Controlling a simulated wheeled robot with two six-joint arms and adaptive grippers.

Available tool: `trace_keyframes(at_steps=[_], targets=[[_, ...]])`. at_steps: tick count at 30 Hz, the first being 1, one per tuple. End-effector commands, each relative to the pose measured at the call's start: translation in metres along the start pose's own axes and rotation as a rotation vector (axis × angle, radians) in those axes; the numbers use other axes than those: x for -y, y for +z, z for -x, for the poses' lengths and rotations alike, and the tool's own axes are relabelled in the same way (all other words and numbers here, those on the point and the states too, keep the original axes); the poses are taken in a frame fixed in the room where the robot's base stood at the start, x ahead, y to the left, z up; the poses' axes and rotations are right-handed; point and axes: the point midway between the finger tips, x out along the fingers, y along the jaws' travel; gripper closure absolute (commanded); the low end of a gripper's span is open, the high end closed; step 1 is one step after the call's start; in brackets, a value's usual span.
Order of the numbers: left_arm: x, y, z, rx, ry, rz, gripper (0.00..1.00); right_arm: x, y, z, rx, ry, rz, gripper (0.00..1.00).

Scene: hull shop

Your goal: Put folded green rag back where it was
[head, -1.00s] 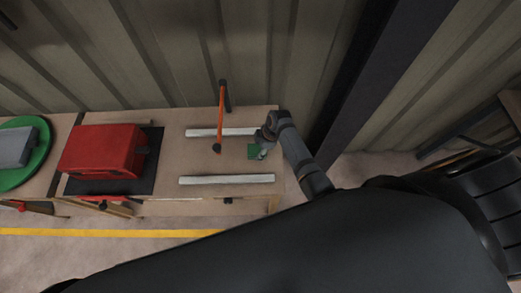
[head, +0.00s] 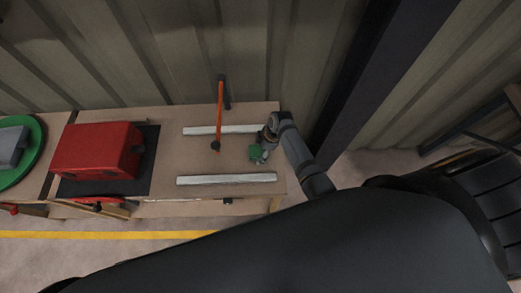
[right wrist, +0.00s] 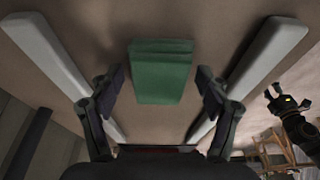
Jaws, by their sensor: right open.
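The folded green rag (head: 256,156) lies on the right part of the wooden bench, between two pale strips. In the right wrist view the rag (right wrist: 162,72) is a neat block with its fold layers showing at the top edge. My right gripper (right wrist: 160,84) is open, with one finger on each side of the rag and a gap to it on both sides. In the head view the same gripper partly covers the rag. A dark gripper-like part, probably my left gripper (right wrist: 286,103), shows at the right of the right wrist view; its jaw state is unclear.
The pale strips (head: 220,130) and (head: 226,180) flank the rag. An orange bar with black ends (head: 220,115) stands to its left. A red toolbox (head: 98,150) on a dark mat and a green round tray (head: 37,160) are farther left. The wall is close behind.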

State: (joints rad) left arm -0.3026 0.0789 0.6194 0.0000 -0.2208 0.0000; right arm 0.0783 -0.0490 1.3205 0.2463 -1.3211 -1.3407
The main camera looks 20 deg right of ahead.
Motion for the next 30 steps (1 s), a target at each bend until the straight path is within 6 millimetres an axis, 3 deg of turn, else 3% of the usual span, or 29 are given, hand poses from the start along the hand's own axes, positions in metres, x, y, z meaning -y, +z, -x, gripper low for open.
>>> trace_keyframes(at_steps=[5, 18, 24, 30], targets=[[0.0, -0.001, 0.003, -0.001, 0.0, 0.0, 0.51, -0.001, -0.001, 0.01, 0.0, 0.003, 0.001, 0.24], [0.001, -0.003, 0.004, -0.004, 0.0, 0.0, 0.51, -0.001, 0.0, 0.106, 0.001, 0.003, 0.002, 0.24], [0.001, -0.004, 0.004, -0.005, 0.0, 0.0, 0.51, 0.0, -0.001, 0.123, 0.0, 0.0, 0.001, 0.24], [0.001, -0.004, 0.004, -0.005, 0.0, 0.0, 0.51, 0.0, -0.001, 0.123, 0.0, 0.0, 0.0, 0.24]])
